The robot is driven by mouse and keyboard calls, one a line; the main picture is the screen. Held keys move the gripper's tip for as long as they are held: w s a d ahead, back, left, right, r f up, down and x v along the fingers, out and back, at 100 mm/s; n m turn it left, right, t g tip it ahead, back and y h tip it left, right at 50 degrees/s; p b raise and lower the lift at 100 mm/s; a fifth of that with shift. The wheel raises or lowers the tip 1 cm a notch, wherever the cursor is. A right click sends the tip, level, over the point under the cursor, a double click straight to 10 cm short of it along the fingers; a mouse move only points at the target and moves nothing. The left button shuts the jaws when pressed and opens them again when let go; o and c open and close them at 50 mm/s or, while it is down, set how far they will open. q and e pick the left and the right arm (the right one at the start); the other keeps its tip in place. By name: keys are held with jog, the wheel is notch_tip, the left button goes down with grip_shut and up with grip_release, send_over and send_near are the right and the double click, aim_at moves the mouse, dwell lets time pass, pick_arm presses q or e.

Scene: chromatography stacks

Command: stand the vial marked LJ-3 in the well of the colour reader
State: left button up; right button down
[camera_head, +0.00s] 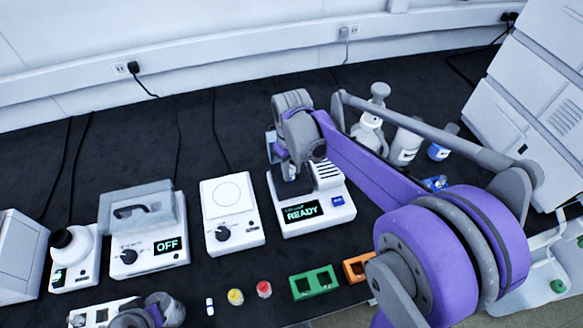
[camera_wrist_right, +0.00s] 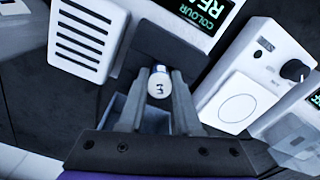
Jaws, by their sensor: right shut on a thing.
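The colour reader (camera_head: 325,222) is a white box with a lit READY display, mid-table in the head view; its display (camera_wrist_right: 205,14) shows at the top of the wrist view. My right gripper (camera_wrist_right: 160,88) is over the reader's dark block (camera_wrist_right: 168,48), shut on a vial (camera_wrist_right: 160,82) with a pale, marked cap; the mark is too small to read fully. The fingers hide the vial's lower part, so I cannot tell whether it is in the well.
A white hotplate-like device (camera_head: 232,218) and a device reading OFF (camera_head: 145,250) stand left of the reader. Small yellow (camera_head: 235,297) and red (camera_head: 264,289) capped items, a green rack (camera_head: 314,283) and an orange rack (camera_head: 356,268) are in front. Bottles (camera_head: 405,148) stand behind my right arm.

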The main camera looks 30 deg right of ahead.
jog(key=shift+f, duration=0.15)
jog(key=c, duration=0.5)
grip_release()
jog(key=shift+o, duration=0.2)
jog(key=o, duration=0.3)
jog(key=shift+o, duration=0.2)
jog(key=shift+r+p, duration=2.2)
jog(key=shift+r, duration=1.35)
